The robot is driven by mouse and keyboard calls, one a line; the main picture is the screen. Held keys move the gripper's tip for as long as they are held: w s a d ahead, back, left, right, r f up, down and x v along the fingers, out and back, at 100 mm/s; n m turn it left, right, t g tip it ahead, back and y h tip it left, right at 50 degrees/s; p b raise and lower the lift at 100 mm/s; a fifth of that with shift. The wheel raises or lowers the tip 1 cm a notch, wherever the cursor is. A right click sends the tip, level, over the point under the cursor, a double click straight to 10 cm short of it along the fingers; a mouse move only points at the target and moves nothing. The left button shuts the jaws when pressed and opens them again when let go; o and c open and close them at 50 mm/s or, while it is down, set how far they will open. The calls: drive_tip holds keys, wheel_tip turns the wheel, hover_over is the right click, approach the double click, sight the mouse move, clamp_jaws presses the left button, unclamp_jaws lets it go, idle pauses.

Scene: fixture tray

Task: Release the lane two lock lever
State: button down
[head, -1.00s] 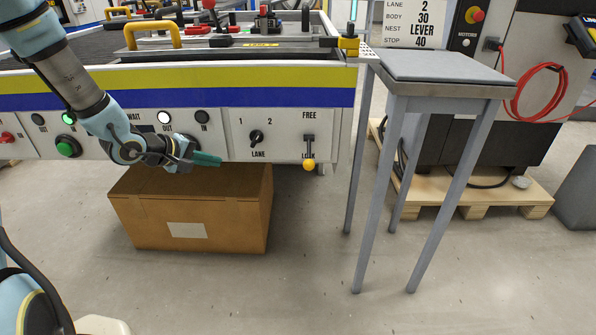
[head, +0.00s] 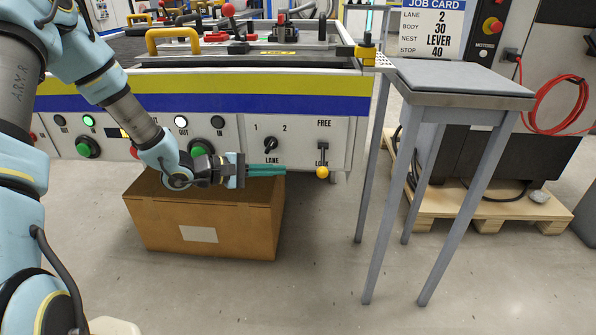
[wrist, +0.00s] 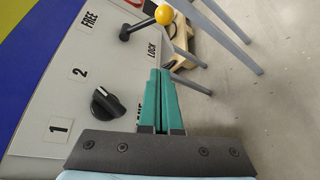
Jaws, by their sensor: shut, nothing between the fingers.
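The lock lever is a dark handle with a yellow ball knob (head: 322,172) on the front panel. It hangs down at LOCK, below the word FREE. In the wrist view the yellow knob (wrist: 164,15) shows at the top, past the fingertips. My gripper (head: 285,170) has green fingers that are shut and empty. It is left of the knob, at about its height, apart from it. The lane selector (head: 271,145) is a black knob left of the lever, its pointer turned toward 2. The job card (head: 434,28) reads lane 2, LEVER.
A grey stool-like stand (head: 460,85) stands right of the panel. Green buttons (head: 88,147) line the panel at left.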

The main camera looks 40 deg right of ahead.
sight(323, 160)
drive_tip(key=b+x, duration=0.2)
drive_tip(key=x, duration=0.8)
drive_tip(key=s+a+r, duration=0.2)
drive_tip(key=s, duration=0.1)
drive_tip(key=shift+r+p, duration=0.2)
drive_tip(key=shift+p, duration=0.3)
drive_tip(key=shift+r+p, duration=0.1)
drive_tip(key=shift+p, duration=0.6)
